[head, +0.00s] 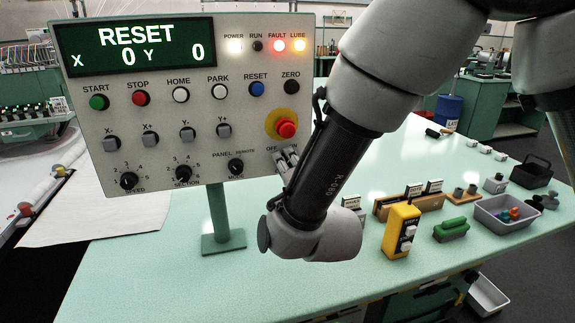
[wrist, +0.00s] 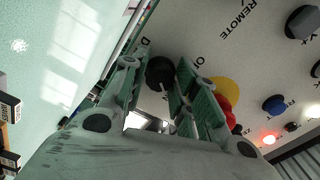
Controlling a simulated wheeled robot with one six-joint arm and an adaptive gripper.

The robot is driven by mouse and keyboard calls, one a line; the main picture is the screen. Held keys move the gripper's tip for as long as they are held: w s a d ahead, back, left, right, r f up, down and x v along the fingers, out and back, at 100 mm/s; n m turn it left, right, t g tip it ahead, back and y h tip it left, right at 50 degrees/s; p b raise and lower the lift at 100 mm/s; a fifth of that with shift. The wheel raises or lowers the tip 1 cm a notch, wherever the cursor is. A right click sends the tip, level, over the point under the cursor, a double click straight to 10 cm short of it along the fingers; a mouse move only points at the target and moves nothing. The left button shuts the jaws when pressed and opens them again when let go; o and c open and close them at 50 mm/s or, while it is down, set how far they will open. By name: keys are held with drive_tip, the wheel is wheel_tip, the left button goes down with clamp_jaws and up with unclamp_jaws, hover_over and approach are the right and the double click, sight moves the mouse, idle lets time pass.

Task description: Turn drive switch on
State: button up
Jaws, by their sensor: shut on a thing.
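The control panel (head: 200,110) stands on a green post, its display reading RESET with X 0 and Y 0. The drive switch (wrist: 160,72) is a round black knob with a pale mark, near lettering on the panel's lower right part. My gripper (wrist: 156,78) has its two green fingers on either side of the knob and is shut on it. In the head view my gripper (head: 286,160) is at the panel's lower right edge, below the emergency stop; the knob is hidden there. The FAULT lamp (head: 278,46) glows red.
The red emergency stop (head: 286,129) on its yellow collar is close above my gripper; in the wrist view it lies behind the right finger. The mode knob (head: 236,167) is to the left. A yellow box (head: 401,231) and grey tray (head: 505,215) stand on the green table.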

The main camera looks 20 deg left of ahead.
drive_tip(key=o, duration=1)
drive_tip(key=shift+o, duration=0.2)
drive_tip(key=v, duration=1.2)
drive_tip(key=shift+s, duration=0.1)
